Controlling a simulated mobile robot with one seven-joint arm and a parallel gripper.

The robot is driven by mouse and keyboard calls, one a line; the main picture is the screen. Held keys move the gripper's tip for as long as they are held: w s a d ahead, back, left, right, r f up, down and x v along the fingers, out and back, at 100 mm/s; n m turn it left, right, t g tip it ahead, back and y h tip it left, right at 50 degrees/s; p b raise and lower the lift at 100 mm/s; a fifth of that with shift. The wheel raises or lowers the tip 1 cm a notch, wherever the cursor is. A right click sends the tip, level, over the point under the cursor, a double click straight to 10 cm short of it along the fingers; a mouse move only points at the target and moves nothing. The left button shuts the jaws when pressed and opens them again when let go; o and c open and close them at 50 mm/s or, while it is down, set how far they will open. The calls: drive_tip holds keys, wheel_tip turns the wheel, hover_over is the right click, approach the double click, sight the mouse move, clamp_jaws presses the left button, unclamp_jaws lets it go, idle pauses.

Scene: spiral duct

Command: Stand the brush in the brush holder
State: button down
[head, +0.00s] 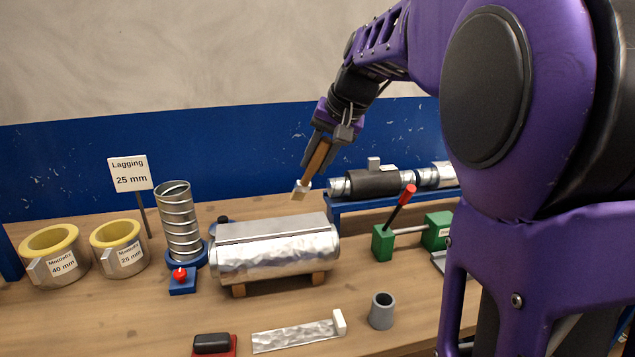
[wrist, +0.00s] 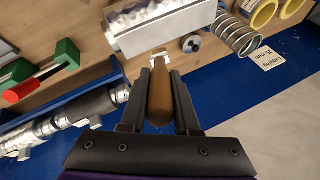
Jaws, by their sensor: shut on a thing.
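The brush (head: 314,167) has a brown wooden handle and a pale, metal-looking end that points down and to the left. My gripper (head: 320,150) is shut on its handle and holds it tilted, in the air above and behind the silver jacketed roll. In the wrist view the brown handle (wrist: 160,98) lies between the two black fingers of my gripper (wrist: 160,76). A small grey cup (head: 382,311), which looks like the brush holder, stands upright at the front of the bench. Its opening looks dark and empty. It is well forward and right of the brush.
The silver roll (head: 275,250) rests on wooden supports between brush and cup. A spiral duct (head: 179,222) stands left; yellow-lined rings (head: 52,254) are farther left. A green tool with a red handle (head: 400,222) stands right. A foil strip (head: 298,335) lies left of the cup.

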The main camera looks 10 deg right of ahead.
drive_tip(key=s+d+f+g+h, duration=0.3)
drive_tip(key=s+d+f+g, duration=0.2)
drive_tip(key=s+d, duration=0.6)
wheel_tip(320, 180, down, 2)
drive_tip(key=shift+s+d+f+n+p, duration=0.1)
drive_tip(key=shift+s+d+n+p, duration=0.1)
drive_tip(key=shift+s+n+p, duration=0.25)
drive_tip(key=shift+s, duration=0.1)
drive_tip(key=shift+f+b, duration=1.95)
drive_tip(key=shift+f, duration=0.9)
wheel_tip(320, 180, down, 7)
drive_tip(key=b, duration=0.3)
idle(1.9)
drive_tip(key=c, duration=0.6)
unclamp_jaws()
drive_tip(key=shift+o, duration=0.2)
